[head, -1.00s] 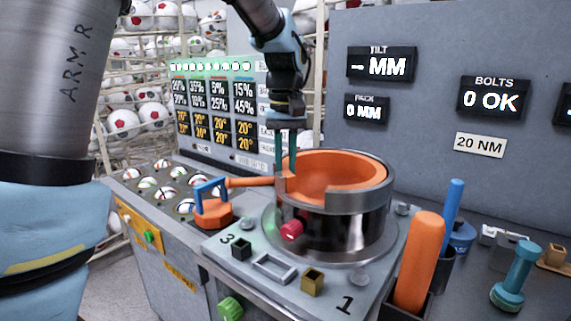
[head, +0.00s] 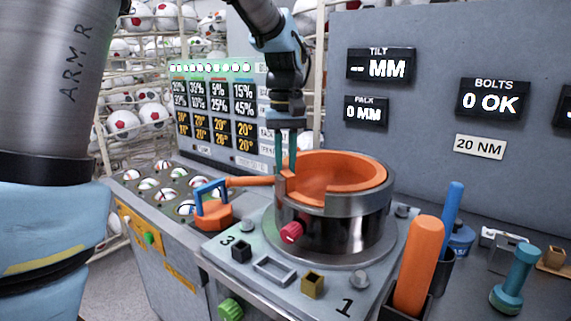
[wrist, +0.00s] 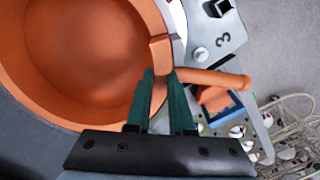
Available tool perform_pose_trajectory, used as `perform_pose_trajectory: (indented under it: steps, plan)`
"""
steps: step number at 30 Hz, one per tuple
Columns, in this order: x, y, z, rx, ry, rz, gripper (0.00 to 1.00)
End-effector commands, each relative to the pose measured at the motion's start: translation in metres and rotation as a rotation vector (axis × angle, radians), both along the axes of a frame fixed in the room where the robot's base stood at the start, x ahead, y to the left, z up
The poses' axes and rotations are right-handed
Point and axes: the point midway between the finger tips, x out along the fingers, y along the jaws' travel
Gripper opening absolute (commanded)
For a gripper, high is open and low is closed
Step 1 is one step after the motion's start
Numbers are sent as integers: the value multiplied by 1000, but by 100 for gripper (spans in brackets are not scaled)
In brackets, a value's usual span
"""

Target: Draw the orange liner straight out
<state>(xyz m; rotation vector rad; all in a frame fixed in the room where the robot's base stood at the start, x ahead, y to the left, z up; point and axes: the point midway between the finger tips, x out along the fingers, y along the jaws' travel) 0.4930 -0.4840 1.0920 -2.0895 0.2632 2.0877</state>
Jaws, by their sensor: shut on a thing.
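The orange liner (head: 345,166) is a round, hollow ring seated in the dark metal cylinder (head: 345,232). Its upper rim shows above the metal, with a stepped gap in the cylinder's wall at the front. In the wrist view the liner (wrist: 80,60) fills the upper left. My gripper (head: 286,168) points down at the liner's left edge. Its green fingers, also in the wrist view (wrist: 163,80), are shut on the liner's wall, one on each side. An orange bar (head: 250,181) sticks out leftward beside the fingers; whether it joins the liner is hidden.
An orange block with a blue handle (head: 212,208) stands left of the cylinder, close under the bar. A red knob (head: 291,232) is on the cylinder's front. An upright orange cylinder (head: 418,265) and blue stick (head: 450,220) stand at right. Above the cylinder is open room.

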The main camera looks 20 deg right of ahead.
Motion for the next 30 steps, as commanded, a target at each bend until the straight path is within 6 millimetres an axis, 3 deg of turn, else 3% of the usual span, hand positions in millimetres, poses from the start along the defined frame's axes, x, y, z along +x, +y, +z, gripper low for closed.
perform_pose_trajectory:
  steps: [30]
  plan:
    - [-1,0,59,2,3,-2,0]
